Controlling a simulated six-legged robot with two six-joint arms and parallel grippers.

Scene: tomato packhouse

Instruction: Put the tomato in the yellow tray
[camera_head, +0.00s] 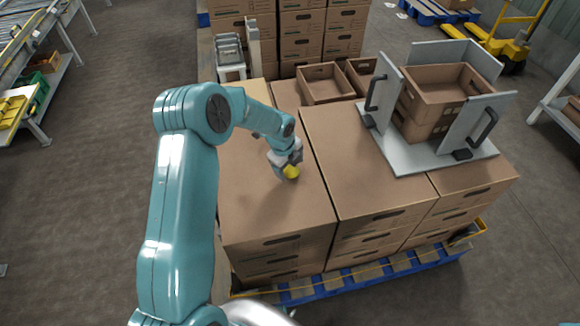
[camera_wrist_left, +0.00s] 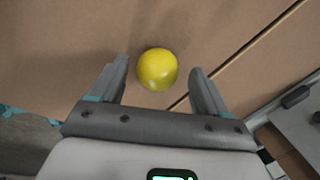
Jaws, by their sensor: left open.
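A yellow round tomato (camera_head: 291,172) lies on top of a cardboard box, just beyond my left gripper (camera_head: 287,160). In the left wrist view the tomato (camera_wrist_left: 157,69) sits between the tips of my left gripper's two fingers (camera_wrist_left: 159,72). The fingers are wide apart, with a gap on each side of the tomato. A yellow tray-like container (camera_head: 11,107) shows at the far left edge, on a rack; it is small and partly cut off. My right gripper is not in view.
Brown boxes (camera_head: 375,170) stand on a blue pallet (camera_head: 340,284). A grey holder with upright plates and black handles (camera_head: 410,150) stands to the right around a brown crate (camera_head: 432,90). Taller box stacks (camera_head: 300,35) rise behind. The box top around the tomato is clear.

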